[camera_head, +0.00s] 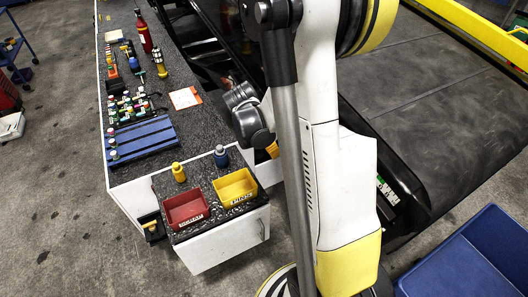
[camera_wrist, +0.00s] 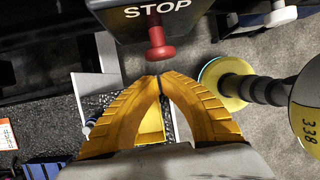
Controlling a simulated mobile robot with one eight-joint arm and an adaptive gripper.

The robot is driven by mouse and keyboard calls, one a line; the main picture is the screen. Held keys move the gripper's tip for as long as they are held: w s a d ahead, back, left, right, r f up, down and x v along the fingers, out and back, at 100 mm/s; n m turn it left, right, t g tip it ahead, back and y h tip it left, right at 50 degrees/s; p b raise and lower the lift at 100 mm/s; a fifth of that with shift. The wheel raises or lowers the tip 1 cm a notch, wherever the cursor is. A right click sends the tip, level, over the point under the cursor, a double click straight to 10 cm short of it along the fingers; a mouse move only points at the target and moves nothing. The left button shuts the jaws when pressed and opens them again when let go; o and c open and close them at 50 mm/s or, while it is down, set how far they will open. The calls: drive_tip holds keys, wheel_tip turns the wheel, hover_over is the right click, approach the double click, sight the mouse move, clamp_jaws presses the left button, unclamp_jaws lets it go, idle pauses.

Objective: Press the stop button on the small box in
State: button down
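The small grey box (camera_wrist: 150,24) with white "STOP" lettering is at the top of the wrist view, cut off by the upper edge. A red mushroom-shaped stop button (camera_wrist: 157,47) sticks out from its near side, below the lettering. My gripper (camera_wrist: 158,77) has two ribbed yellow fingers with their tips together and nothing visible between the tips. The tips lie just below the red button in the picture, and a small gap shows between them. In the head view my arm hides most of the gripper, with only an orange-yellow bit showing; I cannot make out the stop box there.
A dark speckled counter (camera_head: 190,108) holds bottles, small parts and a blue rack (camera_head: 142,138). A red bin (camera_head: 186,208) and a yellow bin (camera_head: 235,188) stand at its near end. The dark belt (camera_head: 440,110) lies right of my arm, and a blue crate (camera_head: 455,270) is at lower right.

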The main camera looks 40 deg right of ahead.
drive_tip(key=shift+s+d, duration=0.1)
drive_tip(key=shift+d, duration=0.35)
drive_tip(key=shift+s+d+b, duration=0.25)
drive_tip(key=shift+d+b, duration=0.1)
drive_tip(key=shift+d, duration=0.65)
drive_tip(key=w+a+r+p, duration=0.1)
drive_tip(key=w+a+r, duration=0.1)
drive_tip(key=a+r, duration=0.5)
drive_tip(key=shift+v, duration=1.2)
